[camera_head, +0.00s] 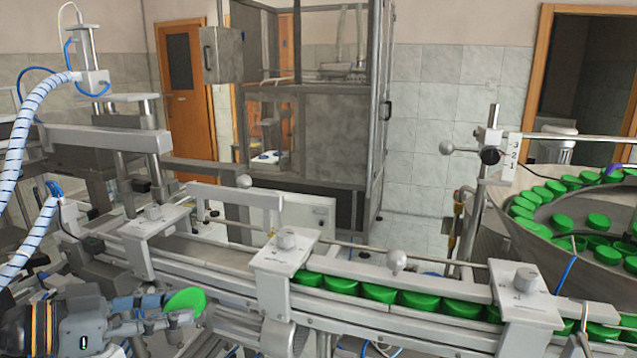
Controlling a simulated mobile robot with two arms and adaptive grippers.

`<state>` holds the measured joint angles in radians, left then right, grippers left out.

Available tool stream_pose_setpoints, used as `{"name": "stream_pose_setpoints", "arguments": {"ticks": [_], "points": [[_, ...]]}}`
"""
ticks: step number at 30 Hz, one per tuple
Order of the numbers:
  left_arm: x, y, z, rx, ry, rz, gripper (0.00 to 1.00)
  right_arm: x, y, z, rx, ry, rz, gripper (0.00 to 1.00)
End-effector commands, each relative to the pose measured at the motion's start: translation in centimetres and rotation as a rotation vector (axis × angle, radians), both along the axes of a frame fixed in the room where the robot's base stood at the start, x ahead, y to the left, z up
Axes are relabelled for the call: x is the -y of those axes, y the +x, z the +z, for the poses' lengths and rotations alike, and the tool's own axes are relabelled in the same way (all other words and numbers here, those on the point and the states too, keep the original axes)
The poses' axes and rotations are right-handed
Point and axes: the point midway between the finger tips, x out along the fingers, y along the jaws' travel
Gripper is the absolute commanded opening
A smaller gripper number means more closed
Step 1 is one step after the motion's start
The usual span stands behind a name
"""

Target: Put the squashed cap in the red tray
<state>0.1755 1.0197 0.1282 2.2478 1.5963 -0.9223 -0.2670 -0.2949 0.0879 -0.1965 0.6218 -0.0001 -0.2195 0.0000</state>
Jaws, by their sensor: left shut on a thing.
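My left gripper (172,308), blue-grey, is at the lower left, in front of the conveyor. It is shut on a green cap (186,300). The cap is held up at the fingertips, its face tilted toward the camera, and looks oval; I cannot tell whether this is its shape or the viewing angle. The cap is apart from the rail behind it. No red tray shows in this view. My right gripper is not in view.
A metal conveyor (205,249) crosses the scene behind my gripper. Several green caps (379,293) line its right stretch under clamp blocks (285,250). A round feeder bowl (534,222) with many green caps stands at right. A striped hose (30,115) hangs at left.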

Motion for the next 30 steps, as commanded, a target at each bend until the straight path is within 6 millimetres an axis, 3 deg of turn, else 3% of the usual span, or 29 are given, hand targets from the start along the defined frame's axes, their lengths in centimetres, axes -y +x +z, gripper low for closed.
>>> {"name": "stream_pose_setpoints", "arguments": {"ticks": [1,6,12,18,30], "points": [[0.4,-0.3,-2.2,-0.010,-0.007,-0.015,0.18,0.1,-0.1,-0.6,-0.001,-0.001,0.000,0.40],[1.5,-2.2,-9.4,-0.011,-0.019,-0.063,0.18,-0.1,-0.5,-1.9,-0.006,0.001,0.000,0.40],[2.3,-4.7,-15.7,-0.001,-0.023,-0.084,0.18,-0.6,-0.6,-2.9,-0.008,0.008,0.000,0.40],[2.6,-6.1,-18.2,0.006,-0.017,-0.090,0.18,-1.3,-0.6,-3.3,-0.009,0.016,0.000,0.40],[2.7,-6.0,-18.1,0.016,-0.024,-0.087,0.18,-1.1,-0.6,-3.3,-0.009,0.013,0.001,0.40]]}}
